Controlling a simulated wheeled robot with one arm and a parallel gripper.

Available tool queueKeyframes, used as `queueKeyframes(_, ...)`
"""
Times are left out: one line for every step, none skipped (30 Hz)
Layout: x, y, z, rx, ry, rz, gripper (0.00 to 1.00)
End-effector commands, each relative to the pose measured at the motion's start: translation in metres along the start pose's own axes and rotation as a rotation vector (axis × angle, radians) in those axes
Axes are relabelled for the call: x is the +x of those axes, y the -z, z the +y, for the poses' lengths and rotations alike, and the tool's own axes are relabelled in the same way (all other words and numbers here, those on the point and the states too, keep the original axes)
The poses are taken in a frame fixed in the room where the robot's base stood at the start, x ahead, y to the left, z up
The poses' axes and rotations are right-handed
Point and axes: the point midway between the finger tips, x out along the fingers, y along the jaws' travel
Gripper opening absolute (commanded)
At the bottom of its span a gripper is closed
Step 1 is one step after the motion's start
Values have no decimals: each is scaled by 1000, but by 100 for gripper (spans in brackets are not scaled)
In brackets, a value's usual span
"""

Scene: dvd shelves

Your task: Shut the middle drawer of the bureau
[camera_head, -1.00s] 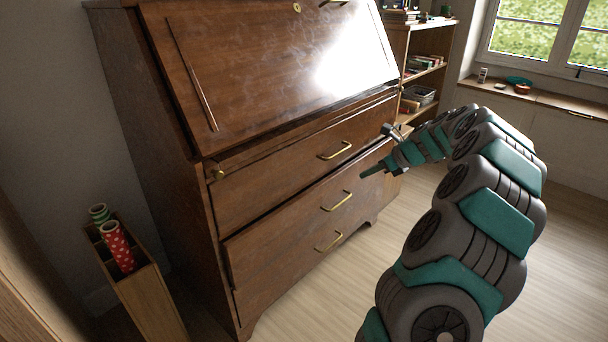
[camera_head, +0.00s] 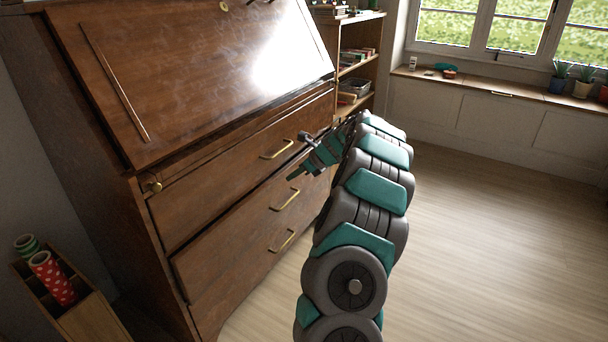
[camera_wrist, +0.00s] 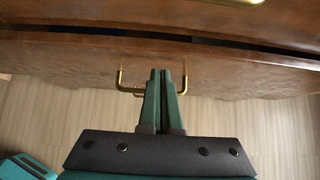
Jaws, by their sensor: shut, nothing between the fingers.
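The brown wooden bureau (camera_head: 95,190) fills the left half of the head view. Its middle drawer (camera_head: 222,246) stands out a little from the drawer above, with a dark gap along its top edge. A brass handle (camera_head: 285,200) is on its front. My gripper (camera_head: 291,178) is shut and empty, close to the drawer front just above that handle in the picture. In the wrist view, my closed fingers (camera_wrist: 166,73) point at the drawer front and overlap a brass handle (camera_wrist: 121,80), partly hidden behind them. I cannot tell whether they touch.
The top drawer (camera_head: 215,190) looks closed. A box with wrapping rolls (camera_head: 52,277) stands at the lower left. A bookshelf (camera_head: 358,60) is beyond the bureau, and a window sill (camera_head: 500,88) with plants lies behind. The wooden floor at right is clear.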

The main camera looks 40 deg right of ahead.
Motion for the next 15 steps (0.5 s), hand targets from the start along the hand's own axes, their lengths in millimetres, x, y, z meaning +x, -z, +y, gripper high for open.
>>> queueKeyframes(4, -3, 0, 0, 0, 1, 0)
queueKeyframes(6, -5, 0, 0, 0, 2, 0)
queueKeyframes(9, -7, 0, 0, 0, 2, 0)
queueKeyframes(10, -8, 0, 1, -1, 2, 0)
queueKeyframes(11, -9, 0, 1, -1, 2, 0)
queueKeyframes(12, -10, 0, 1, -1, 2, 0)
queueKeyframes(13, -11, 0, 1, -2, 2, 0)
queueKeyframes(13, -11, 1, 1, -2, 2, 0)
queueKeyframes(14, -12, 1, 1, -2, 2, 0)
queueKeyframes(14, -12, 1, 1, -2, 2, 0)
queueKeyframes(14, -12, 1, 1, -2, 2, 0)
queueKeyframes(13, -12, 1, 1, -2, 2, 0)
queueKeyframes(13, -12, 1, 1, -2, 2, 0)
queueKeyframes(13, -12, 1, 1, -2, 2, 0)
queueKeyframes(13, -12, 1, 1, -2, 2, 0)
